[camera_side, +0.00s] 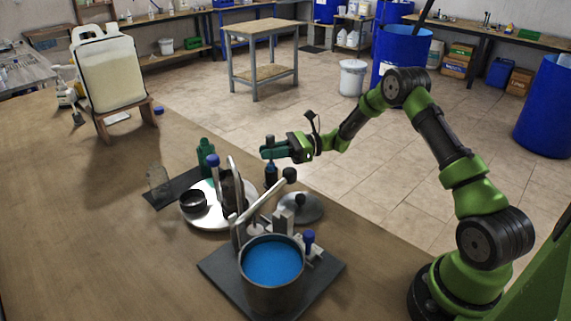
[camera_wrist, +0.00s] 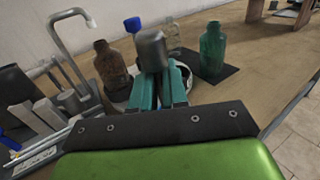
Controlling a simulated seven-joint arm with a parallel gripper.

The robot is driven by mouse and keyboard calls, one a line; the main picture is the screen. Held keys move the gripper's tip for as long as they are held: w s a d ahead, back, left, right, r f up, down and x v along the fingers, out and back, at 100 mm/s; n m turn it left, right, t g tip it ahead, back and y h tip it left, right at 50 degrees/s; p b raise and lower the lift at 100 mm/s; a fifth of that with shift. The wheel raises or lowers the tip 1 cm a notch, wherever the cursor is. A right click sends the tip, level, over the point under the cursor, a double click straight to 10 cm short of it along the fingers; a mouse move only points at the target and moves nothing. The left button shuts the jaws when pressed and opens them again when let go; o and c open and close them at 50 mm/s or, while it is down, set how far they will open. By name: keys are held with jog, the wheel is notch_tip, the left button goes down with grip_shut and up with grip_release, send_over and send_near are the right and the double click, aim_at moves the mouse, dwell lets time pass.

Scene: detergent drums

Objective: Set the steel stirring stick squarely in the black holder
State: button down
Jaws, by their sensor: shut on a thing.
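My gripper (camera_side: 272,151) is shut on the steel stirring stick (camera_side: 270,140), which hangs about upright. Its grey round top stands above the fingers, and its lower part below them looks dark and bluish. In the wrist view the stick's grey top (camera_wrist: 150,48) shows between the teal fingers (camera_wrist: 158,90), which hide the rest. What looks like the black holder (camera_side: 193,201) is a short round cup on a pale round plate (camera_side: 195,222), left of and apart from the stick. In the wrist view its dark rim (camera_wrist: 185,72) shows partly behind the fingers.
A steel pot of blue liquid (camera_side: 272,262) stands on a dark board (camera_side: 218,268) in front. A curved metal pipe (camera_wrist: 60,35), a brown bottle (camera_wrist: 112,66), a green bottle (camera_side: 207,156) and a clear bottle (camera_side: 158,181) stand near the plate. The bench's left side is mostly clear.

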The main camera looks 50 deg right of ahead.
jog(key=c, duration=1.1)
grip_release()
jog(key=v, duration=1.6)
jog(key=shift+s+d, duration=0.25)
jog(key=shift+d, duration=0.1)
jog(key=shift+f, duration=0.15)
